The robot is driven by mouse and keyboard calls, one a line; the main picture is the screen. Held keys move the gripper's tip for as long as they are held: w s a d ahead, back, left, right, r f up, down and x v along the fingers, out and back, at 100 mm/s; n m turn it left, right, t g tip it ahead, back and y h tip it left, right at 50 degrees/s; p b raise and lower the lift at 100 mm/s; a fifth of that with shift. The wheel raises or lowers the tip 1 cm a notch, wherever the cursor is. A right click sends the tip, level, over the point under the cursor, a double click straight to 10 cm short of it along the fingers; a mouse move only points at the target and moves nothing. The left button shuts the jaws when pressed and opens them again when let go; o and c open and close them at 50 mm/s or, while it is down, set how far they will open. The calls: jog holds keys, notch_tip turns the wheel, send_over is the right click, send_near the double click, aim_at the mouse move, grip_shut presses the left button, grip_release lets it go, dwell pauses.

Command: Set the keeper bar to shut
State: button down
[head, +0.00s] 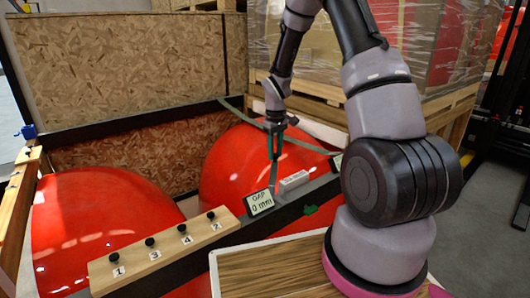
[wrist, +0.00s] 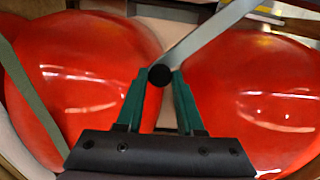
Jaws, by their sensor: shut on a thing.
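The keeper bar looks to be the flat grey bar (wrist: 208,38) running from the top right to a dark round knob (wrist: 160,76) in the wrist view. In the head view the bar (head: 273,174) stands out from the dark rail, below my gripper (head: 275,146). In the wrist view my gripper (wrist: 161,83) has its green fingers closed around the knob end of the bar. The bar lies at a slant over the gap between the two red nosecones. Its pivot end is not clear in either view.
Red nosecones (head: 98,222) and (head: 245,170) sit in an open crate with a chipboard wall (head: 130,75). A "GAP 0 mm" sign (head: 260,202) and a white label (head: 294,181) stand on the rail. A wooden strip (head: 160,262) carries several numbered black pegs. A green strap (wrist: 28,90) crosses the left nosecone.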

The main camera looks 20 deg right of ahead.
jog(key=shift+s+d+m, duration=2)
jog(key=shift+d+m, duration=0.05)
jog(key=shift+m, duration=0.3)
jog(key=shift+s+d+m, duration=2)
jog(key=shift+d+m, duration=0.05)
jog(key=shift+m, duration=0.3)
jog(key=shift+s, duration=0.1)
jog(key=c, duration=0.5)
grip_release()
notch_tip(320, 180, up, 11)
jog(key=shift+f, duration=0.15)
